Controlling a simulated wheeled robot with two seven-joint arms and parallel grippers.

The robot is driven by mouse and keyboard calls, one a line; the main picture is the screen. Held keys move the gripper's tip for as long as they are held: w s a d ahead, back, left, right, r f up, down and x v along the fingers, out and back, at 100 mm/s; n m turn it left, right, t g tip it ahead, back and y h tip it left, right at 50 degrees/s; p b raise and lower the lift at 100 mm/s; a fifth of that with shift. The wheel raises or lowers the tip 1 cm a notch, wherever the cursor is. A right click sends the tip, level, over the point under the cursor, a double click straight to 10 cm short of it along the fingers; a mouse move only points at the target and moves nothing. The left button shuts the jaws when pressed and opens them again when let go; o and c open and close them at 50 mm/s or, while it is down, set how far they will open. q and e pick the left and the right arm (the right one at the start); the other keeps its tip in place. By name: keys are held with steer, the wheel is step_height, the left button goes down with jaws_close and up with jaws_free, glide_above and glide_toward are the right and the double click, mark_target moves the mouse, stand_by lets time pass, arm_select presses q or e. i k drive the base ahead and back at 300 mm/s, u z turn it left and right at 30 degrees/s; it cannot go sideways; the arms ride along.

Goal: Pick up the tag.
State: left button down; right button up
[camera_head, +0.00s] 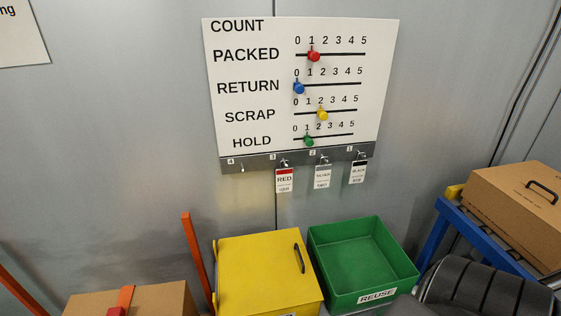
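Three tags hang from hooks on the grey strip under the white count board (225,90). The tag marked RED (285,181) hangs at hook 3. A tag with a grey top band (322,177) hangs at hook 2, its word too small to read surely. The tag marked BLACK (358,172) hangs at hook 1. Hook 4 (241,167) is bare. Neither of my grippers shows in the head view.
Below the tags stand a yellow box (260,270) with a dark handle and an open, empty green bin (345,232) marked REUSE. Cardboard boxes lie at lower left (150,302) and right (520,205), the latter by a blue frame (480,245). A dark ribbed object (475,290) fills the lower right.

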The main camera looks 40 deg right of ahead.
mark_target(359, 167)
steer(key=z, duration=1.9)
